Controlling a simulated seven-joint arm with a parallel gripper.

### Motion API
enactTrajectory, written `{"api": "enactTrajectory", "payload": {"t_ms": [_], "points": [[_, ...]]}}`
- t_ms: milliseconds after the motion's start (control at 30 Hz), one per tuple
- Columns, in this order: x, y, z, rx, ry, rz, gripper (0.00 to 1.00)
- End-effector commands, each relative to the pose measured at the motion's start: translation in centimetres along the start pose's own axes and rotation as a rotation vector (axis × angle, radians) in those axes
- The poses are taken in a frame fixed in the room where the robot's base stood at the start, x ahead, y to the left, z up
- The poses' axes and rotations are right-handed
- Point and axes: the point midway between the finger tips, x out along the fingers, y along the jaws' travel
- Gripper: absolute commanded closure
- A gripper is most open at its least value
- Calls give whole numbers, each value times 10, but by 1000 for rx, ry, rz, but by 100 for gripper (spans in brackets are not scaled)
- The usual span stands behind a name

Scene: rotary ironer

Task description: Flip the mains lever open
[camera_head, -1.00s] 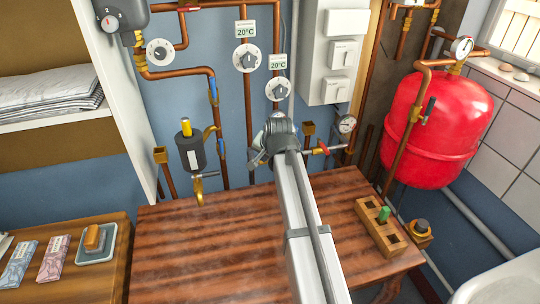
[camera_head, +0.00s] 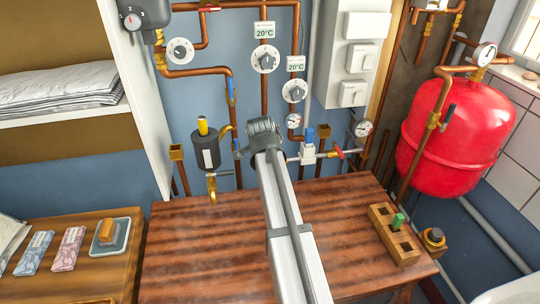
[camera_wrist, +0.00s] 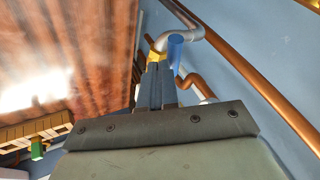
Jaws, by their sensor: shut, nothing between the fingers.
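No label for the mains lever is readable. A blue handle (camera_wrist: 175,50) shows in the wrist view just beyond my fingertips, beside a grey pipe bend and a yellow fitting. In the head view a small blue part (camera_head: 237,148) shows just left of my gripper (camera_head: 260,128), low on the wall. My gripper's fingers (camera_wrist: 155,75) are shut and empty, close to the blue handle; I cannot tell whether they touch it. Another blue lever (camera_head: 231,92) is on the copper pipe higher up.
The wooden table (camera_head: 200,260) under my arm is mostly clear. A wooden block (camera_head: 392,236) with a green peg stands at its right. A dark cylinder with a yellow top (camera_head: 206,150) is left of my gripper. A red tank (camera_head: 455,125) stands far right.

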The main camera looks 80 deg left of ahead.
Motion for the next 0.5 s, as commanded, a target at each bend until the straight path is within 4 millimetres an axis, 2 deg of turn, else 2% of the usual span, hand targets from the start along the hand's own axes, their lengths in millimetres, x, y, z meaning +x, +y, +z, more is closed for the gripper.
{"api": "enactTrajectory", "payload": {"t_ms": [300,500], "points": [[6,-1,-11,-1,0,0,100],[6,-1,-12,-1,0,0,100]]}}
